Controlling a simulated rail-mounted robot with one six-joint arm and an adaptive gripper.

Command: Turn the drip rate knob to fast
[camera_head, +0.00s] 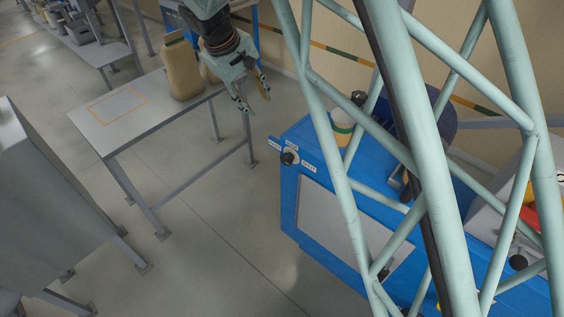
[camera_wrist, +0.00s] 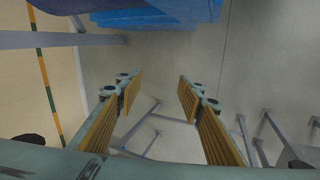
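A black knob (camera_head: 289,158) sits at the upper left corner of the blue cabinet (camera_head: 289,206), with small white labels (camera_head: 308,167) around it. The label text is too small to read, so I cannot tell for sure that this is the drip rate knob or where it points. My gripper (camera_head: 252,99) is above and left of the knob in the head view, apart from it. Its two fingers are spread and empty, also in the wrist view (camera_wrist: 160,103). In the wrist view blue cabinet parts (camera_wrist: 160,14) show at the top; the knob is not visible there.
A grey table (camera_head: 135,119) with a tan container (camera_head: 182,70) stands left of the gripper. My pale green lattice column covers part of the cabinet. A grey box-like unit (camera_head: 45,190) is at left. Open floor lies between.

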